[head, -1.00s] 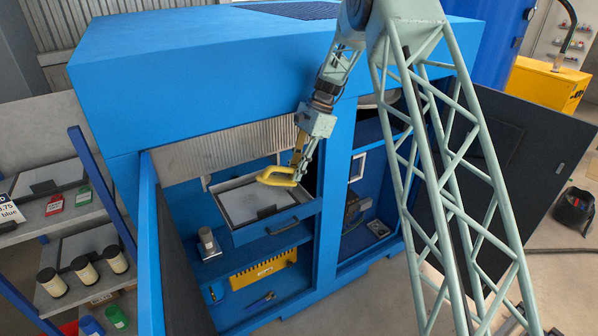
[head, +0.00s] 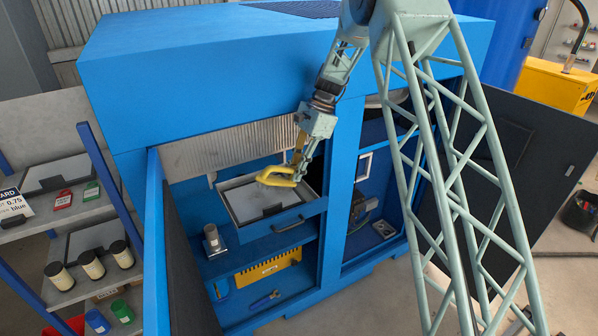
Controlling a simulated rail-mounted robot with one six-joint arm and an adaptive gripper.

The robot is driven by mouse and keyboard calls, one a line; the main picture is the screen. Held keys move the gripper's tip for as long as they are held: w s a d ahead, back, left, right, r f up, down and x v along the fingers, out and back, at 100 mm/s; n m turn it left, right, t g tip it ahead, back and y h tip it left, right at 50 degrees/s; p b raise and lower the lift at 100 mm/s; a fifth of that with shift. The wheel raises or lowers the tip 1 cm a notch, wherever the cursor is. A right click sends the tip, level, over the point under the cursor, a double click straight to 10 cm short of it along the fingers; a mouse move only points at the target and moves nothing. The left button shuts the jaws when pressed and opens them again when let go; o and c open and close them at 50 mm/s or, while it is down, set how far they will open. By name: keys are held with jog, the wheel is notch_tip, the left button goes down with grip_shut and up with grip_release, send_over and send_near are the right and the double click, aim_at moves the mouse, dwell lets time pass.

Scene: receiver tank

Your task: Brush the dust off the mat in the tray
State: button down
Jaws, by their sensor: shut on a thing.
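The open tray (head: 311,208) is a pulled-out drawer with light walls and a blue front, inside the blue cabinet. A pale grey mat (head: 248,208) lies in it, with a dark piece at its front edge. Dust cannot be made out at this size. My gripper (head: 297,170) is above the tray's back right part, shut on a yellow tool (head: 277,177) with a looped handle. The tool hangs over the mat and hides part of it. Its bristles cannot be made out, nor whether it touches the mat.
A shelf below the tray holds a metal cylinder (head: 214,241). A yellow rack (head: 268,268) and a blue tool (head: 264,300) are lower down. An open door (head: 186,245) stands left, a dark door (head: 503,160) right. A cabinet post (head: 340,190) is right of my gripper.

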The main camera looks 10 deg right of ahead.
aim_at(273, 178)
jog(key=shift+s+a+f, duration=0.15)
jog(key=shift+s+a, duration=0.2)
jog(key=shift+a, duration=0.3)
jog(key=shift+s+a, duration=0.2)
jog(key=shift+a, duration=0.3)
jog(key=shift+s+a, duration=0.2)
jog(key=shift+a, duration=0.3)
jog(key=shift+s+a, duration=0.25)
jog(key=shift+a, duration=0.45)
jog(key=shift+a, duration=0.1)
jog(key=shift+s+a+r, duration=0.15)
jog(key=shift+s+a, duration=0.15)
jog(key=shift+a, duration=0.5)
jog(key=shift+s+a+r, duration=0.15)
jog(key=shift+s+a, duration=0.1)
jog(key=shift+a, duration=0.55)
jog(key=shift+r+p, duration=0.35)
jog(key=shift+r, duration=2.65)
